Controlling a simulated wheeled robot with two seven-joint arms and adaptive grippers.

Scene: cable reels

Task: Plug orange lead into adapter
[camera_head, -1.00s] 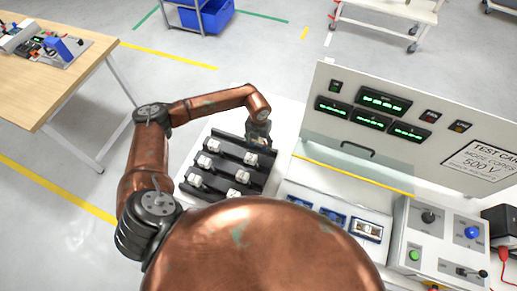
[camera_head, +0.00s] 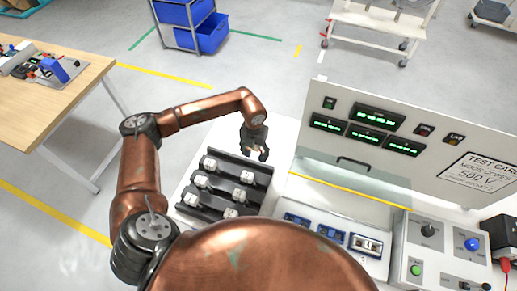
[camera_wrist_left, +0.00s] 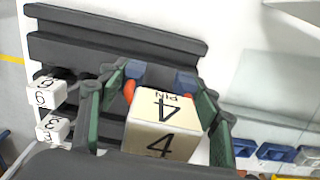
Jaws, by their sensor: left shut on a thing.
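My left gripper (camera_head: 258,153) is above the far right end of the black adapter rack (camera_head: 235,166). In the left wrist view its green-sided fingers (camera_wrist_left: 152,108) are shut on a white cube adapter (camera_wrist_left: 165,125) marked "4" and "4 PIN". In the head view I cannot make this adapter out. Other white adapters (camera_head: 210,163) sit in the rack; two in the wrist view carry a 6 (camera_wrist_left: 42,93) and a 3 (camera_wrist_left: 50,127). I cannot identify an orange lead. My right gripper is out of view.
Right of the rack is a white bench with blue-framed sockets (camera_head: 330,233), an upright test panel (camera_head: 400,150) and a grey control box (camera_head: 440,245). A red plug (camera_head: 505,264) shows at the right edge. A wooden table (camera_head: 50,100) stands left.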

